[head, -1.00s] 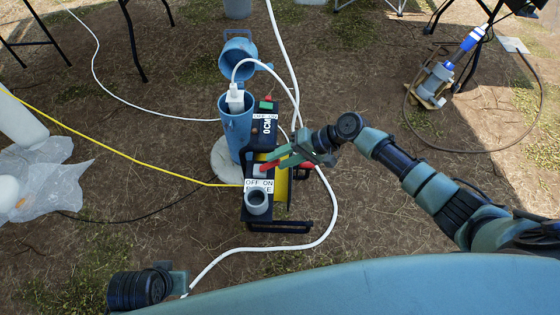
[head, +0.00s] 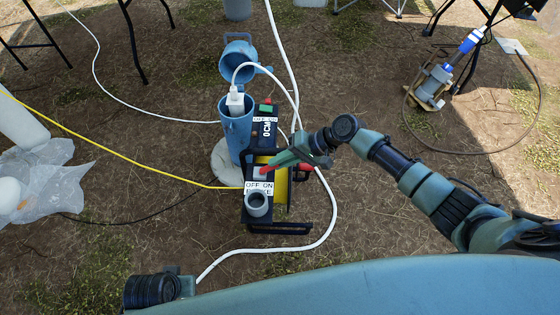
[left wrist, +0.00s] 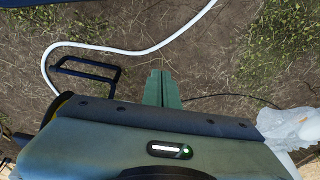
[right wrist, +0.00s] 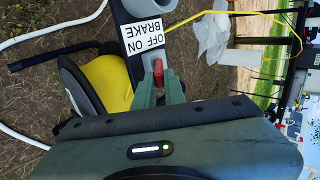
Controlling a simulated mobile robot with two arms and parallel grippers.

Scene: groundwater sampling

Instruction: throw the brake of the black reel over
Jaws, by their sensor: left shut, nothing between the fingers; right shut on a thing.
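The black reel (head: 248,213) stands on the ground in the middle of the head view, with a yellow drum (right wrist: 105,82) in its frame. A white label (head: 259,188) on it reads OFF ON BRAKE. The red brake lever (right wrist: 158,68) is beside this label. My right gripper (right wrist: 157,84) is shut on the lever; its fingers hide part of it. I cannot tell towards which word the lever leans. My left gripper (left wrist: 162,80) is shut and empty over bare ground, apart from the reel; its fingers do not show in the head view.
A white hose (head: 334,205) curves around the right of the reel. A yellow line (head: 110,152) runs left. A pump (head: 432,82) sits far right.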

